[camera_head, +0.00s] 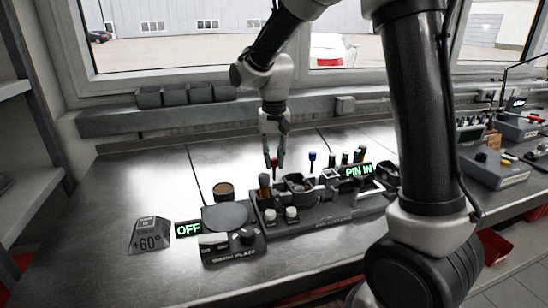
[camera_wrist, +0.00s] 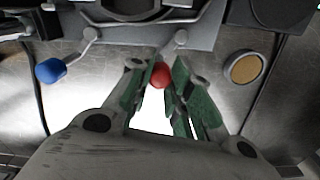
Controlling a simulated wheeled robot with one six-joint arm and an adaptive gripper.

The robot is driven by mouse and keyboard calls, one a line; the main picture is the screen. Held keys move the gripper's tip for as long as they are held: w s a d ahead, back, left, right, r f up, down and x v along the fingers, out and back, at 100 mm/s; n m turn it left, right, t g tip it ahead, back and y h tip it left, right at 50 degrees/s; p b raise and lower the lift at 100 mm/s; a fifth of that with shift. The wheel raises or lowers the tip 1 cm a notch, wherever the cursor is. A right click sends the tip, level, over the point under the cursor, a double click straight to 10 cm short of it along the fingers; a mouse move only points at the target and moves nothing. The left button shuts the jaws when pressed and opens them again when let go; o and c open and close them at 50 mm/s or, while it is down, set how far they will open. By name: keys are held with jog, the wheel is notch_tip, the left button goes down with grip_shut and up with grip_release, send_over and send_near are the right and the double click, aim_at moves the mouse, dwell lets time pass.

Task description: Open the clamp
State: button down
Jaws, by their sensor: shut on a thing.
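A dark fixture (camera_head: 320,215) stands on the steel bench, with a green "PIN IN" sign (camera_head: 359,170) at its right part. A red ball knob (camera_head: 274,161) and a blue ball knob (camera_head: 312,156) stand up at its rear. My gripper (camera_head: 274,164) comes down from above onto the red knob. In the wrist view, the green-padded fingers of my gripper (camera_wrist: 160,68) are closed around the red knob (camera_wrist: 161,76). The blue knob (camera_wrist: 50,71) is on a lever to the left, apart from my fingers. Which part is the clamp is not clearly shown.
A warm plate (camera_head: 226,217) with an "OFF" sign (camera_head: 188,229) is left of the fixture. A tan-topped round container (camera_head: 224,188) sits behind it. A "+60°" block (camera_head: 150,236) is farther left. Devices (camera_head: 495,170) crowd the right; the bench's left side is clear.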

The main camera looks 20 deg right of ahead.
jog(key=shift+w+n, duration=0.1)
jog(key=shift+n, duration=0.2)
jog(key=shift+a+n, duration=0.9)
jog(key=shift+n, duration=1.65)
jog(key=shift+a+n, duration=0.85)
jog(key=shift+n, duration=1.75)
jog(key=shift+a+n, duration=0.9)
jog(key=shift+n, duration=1.65)
jog(key=c, duration=1.3)
grip_release()
